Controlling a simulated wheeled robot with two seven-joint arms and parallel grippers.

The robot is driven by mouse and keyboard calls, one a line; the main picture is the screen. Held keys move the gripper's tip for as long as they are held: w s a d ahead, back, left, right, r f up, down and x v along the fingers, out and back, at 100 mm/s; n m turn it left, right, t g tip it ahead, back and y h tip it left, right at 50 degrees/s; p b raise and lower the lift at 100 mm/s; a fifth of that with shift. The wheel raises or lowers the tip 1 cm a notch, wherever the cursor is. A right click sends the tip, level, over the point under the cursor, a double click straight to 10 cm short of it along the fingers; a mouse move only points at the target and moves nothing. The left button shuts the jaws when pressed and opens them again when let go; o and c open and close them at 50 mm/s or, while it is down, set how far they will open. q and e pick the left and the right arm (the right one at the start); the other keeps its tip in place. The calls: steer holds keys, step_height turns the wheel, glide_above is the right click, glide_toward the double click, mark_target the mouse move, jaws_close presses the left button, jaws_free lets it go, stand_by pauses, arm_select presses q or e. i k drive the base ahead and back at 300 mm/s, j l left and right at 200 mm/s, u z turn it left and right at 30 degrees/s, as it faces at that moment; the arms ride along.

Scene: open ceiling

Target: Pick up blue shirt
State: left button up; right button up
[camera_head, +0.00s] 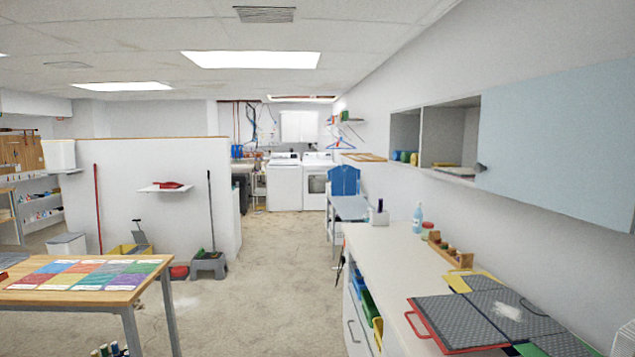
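A blue item (344,181), which looks like the blue shirt, is upright at the far end of the right-hand wall, in front of the white dryer (316,184). It is small in view, and I cannot tell whether it hangs or rests on something. A narrow grey surface (350,208) extends just below and in front of it. Neither of my grippers shows in the head view.
A long white counter (385,245) runs along the right wall, with grey mats (490,316) and a spray bottle (418,217). A wooden table (140,291) stands at left. The floor between is clear.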

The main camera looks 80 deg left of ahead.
mark_target(343, 177)
steer(key=u, duration=2.9)
steer(key=i+u, duration=0.25)
steer(key=i, duration=5.25)
steer(key=i+z, duration=0.1)
steer(key=i, duration=0.4)
steer(key=i+j+z, duration=0.1)
steer(key=i, duration=0.4)
steer(key=i+j+z, duration=0.15)
steer(key=i, duration=0.3)
steer(key=i+j+z, duration=0.1)
steer(key=i, duration=0.4)
steer(key=i+j+z, duration=0.1)
steer(key=i, duration=0.4)
steer(key=i+j+z, duration=0.1)
steer(key=i+j, duration=0.25)
steer(key=i, duration=0.1)
